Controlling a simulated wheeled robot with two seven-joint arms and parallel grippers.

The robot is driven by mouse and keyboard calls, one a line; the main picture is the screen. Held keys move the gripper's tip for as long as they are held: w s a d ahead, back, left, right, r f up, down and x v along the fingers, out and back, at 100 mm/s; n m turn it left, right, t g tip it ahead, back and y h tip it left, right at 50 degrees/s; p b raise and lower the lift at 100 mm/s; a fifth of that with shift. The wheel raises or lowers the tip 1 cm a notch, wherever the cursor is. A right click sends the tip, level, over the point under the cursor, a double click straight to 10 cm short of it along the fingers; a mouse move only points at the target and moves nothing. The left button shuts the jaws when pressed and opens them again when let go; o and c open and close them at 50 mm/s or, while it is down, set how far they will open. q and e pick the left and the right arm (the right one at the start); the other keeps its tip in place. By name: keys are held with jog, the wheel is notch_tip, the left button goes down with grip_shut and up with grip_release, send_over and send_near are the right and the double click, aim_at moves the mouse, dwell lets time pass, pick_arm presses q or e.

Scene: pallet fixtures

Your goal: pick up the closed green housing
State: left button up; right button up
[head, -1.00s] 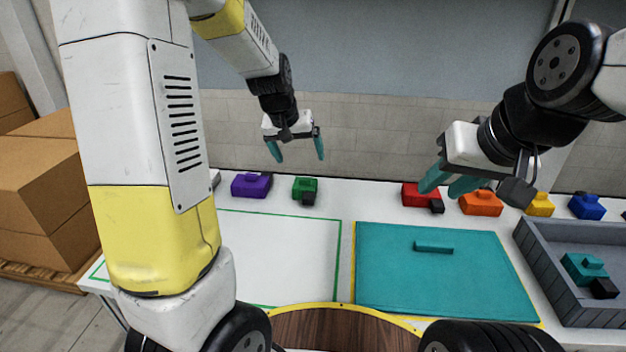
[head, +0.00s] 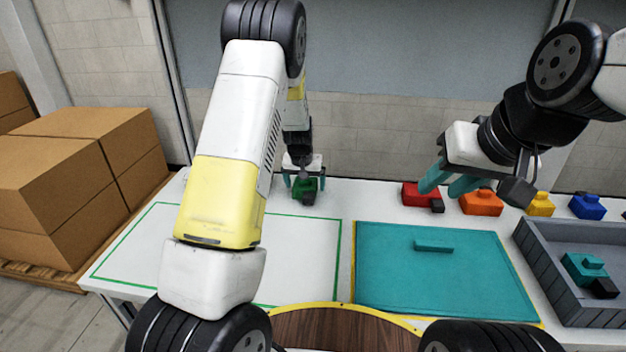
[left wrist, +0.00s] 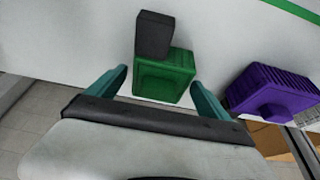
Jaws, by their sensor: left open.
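The green housing (head: 307,188) stands on the white table near its back edge, with a dark block (left wrist: 154,36) at its front side. In the left wrist view the green housing (left wrist: 164,76) lies between the fingertips of my left gripper (left wrist: 160,85). My left gripper (head: 305,184) is open, its teal fingers on either side of the housing and apart from it. My right gripper (head: 453,182) hangs above the back of the table, left of the orange housing; its two fingers show a gap and nothing between them.
The purple housing (left wrist: 272,92) stands close beside my left gripper. Red (head: 420,195), orange (head: 482,203), yellow (head: 540,204) and blue (head: 587,206) housings line the back right. The white area inside the green outline (head: 145,240) is clear.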

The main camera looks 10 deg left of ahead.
pick_arm(q)
jog(key=shift+w+f, duration=0.15)
jog(key=shift+f, duration=0.3)
jog(key=c, duration=1.6)
jog(key=shift+r, duration=0.15)
jog(key=shift+c, duration=0.2)
